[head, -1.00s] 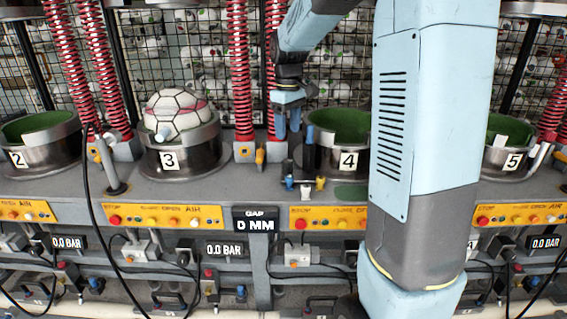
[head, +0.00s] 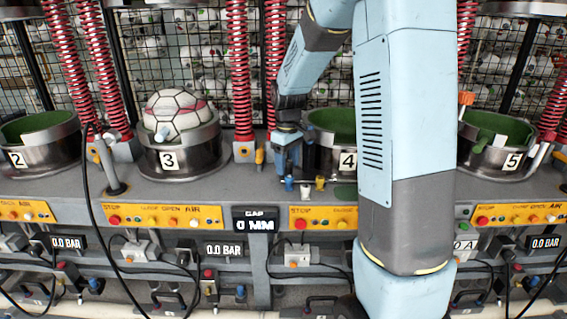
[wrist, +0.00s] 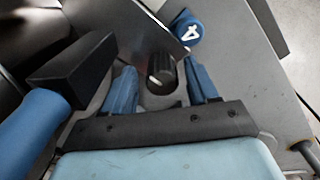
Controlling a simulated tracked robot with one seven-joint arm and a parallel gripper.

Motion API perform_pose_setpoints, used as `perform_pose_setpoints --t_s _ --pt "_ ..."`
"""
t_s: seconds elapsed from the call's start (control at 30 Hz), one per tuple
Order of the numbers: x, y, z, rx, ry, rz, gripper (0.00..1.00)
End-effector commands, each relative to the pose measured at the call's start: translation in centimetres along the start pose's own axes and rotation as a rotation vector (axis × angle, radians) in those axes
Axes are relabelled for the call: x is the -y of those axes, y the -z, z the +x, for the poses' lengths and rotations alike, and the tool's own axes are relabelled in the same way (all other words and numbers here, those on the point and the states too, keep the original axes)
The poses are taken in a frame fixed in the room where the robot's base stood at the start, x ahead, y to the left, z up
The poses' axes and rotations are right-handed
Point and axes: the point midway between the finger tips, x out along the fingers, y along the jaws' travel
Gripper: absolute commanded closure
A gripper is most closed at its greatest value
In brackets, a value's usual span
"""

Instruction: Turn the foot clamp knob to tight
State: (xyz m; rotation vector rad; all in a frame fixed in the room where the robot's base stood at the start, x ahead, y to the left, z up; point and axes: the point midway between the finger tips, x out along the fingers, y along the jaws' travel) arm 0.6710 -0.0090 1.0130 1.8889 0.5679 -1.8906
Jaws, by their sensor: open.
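In the wrist view a dark ribbed knob (wrist: 161,72) with a pale mark stands between the two blue fingers of my gripper (wrist: 160,85). I take it to be the foot clamp knob. My gripper is open, with a finger on each side of the knob; I cannot tell whether either touches it. In the head view my gripper (head: 287,162) is lowered at the bench, just left of station 4's cup (head: 348,158). The knob cannot be made out there.
A blue cap marked 4 (wrist: 187,30) lies just beyond the fingers. A black lever with a blue grip (wrist: 28,130) is close on the left. A ball (head: 178,113) sits in cup 3 (head: 180,155). Red springs (head: 240,70) stand behind. A gap display (head: 256,219) reads 0 MM.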

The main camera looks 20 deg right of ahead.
Motion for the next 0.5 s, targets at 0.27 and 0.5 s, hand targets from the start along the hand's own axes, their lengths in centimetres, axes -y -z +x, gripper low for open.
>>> perform_pose_setpoints --t_s 0.27,0.5 --pt "0.02 0.02 -0.03 0.000 0.000 0.000 0.56" --pt "0.00 0.03 -0.05 -0.001 -0.001 0.000 0.79"
